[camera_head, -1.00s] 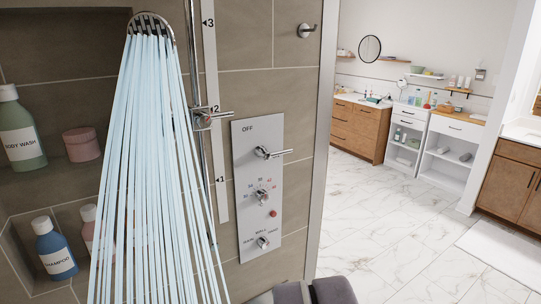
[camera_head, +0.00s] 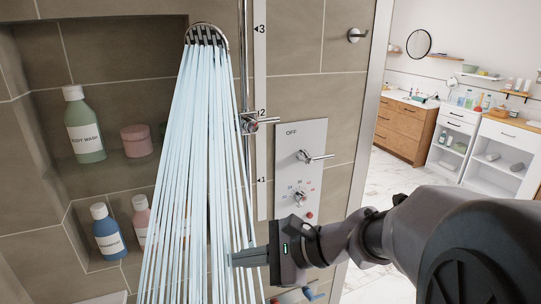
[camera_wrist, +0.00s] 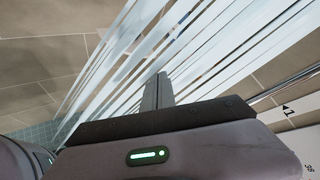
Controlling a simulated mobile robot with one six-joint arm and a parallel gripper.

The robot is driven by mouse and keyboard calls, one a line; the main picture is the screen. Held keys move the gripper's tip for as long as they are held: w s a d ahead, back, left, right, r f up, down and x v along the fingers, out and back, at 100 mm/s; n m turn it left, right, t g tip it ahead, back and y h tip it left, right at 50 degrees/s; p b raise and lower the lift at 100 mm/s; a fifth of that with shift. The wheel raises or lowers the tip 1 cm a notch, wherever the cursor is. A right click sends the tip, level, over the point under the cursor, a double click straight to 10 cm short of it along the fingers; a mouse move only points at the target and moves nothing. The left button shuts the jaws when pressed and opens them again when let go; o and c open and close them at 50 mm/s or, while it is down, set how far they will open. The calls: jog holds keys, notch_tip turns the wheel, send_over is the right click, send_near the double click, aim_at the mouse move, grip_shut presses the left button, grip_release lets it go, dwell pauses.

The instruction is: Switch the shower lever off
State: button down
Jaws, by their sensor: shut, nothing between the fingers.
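The shower lever (camera_head: 316,157) is a chrome handle on the silver control panel (camera_head: 287,172), below the word OFF. It points sideways to the right. Water runs from the shower head (camera_head: 207,36) in long streams (camera_head: 192,160). My gripper (camera_head: 232,259) is shut and empty, pointing left with its tips at the streams. It is below and to the left of the lever, apart from it. My gripper and wrist hide the lower part of the panel. In the wrist view, the shut fingers (camera_wrist: 158,90) reach toward the streams, and the lever cannot be made out.
A dial (camera_head: 299,198) sits below the lever. A rail with a slider bracket (camera_head: 254,123) runs left of the panel. The niche holds a body wash bottle (camera_head: 84,126), a pink jar (camera_head: 137,141) and a blue shampoo bottle (camera_head: 107,232). A hook (camera_head: 356,35) is above right.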

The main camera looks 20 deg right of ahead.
jog(key=w+d+r+m+t+h+p, duration=0.1)
jog(key=w+d+m+t, duration=0.25)
jog(key=d, duration=0.35)
jog(key=w+d+r+m+t+h, duration=0.1)
jog(key=w+d+m+t, duration=0.2)
jog(key=d+m, duration=0.3)
jog(key=d+f+m+t+h+p, duration=0.1)
jog(key=d+m+t+h, duration=0.3)
jog(key=d, duration=1.5)
jog(key=f+m+h, duration=0.1)
jog(key=m+h, duration=0.2)
jog(key=shift+d+m, duration=0.35)
jog(key=shift+d, duration=0.05)
jog(key=shift+w, duration=0.2)
jog(key=w+r, duration=0.4)
jog(key=w, duration=0.6)
jog(key=shift+w+r, duration=0.15)
jog(key=shift+w, duration=0.2)
jog(key=shift+d+r, duration=0.1)
jog(key=shift+d, duration=0.05)
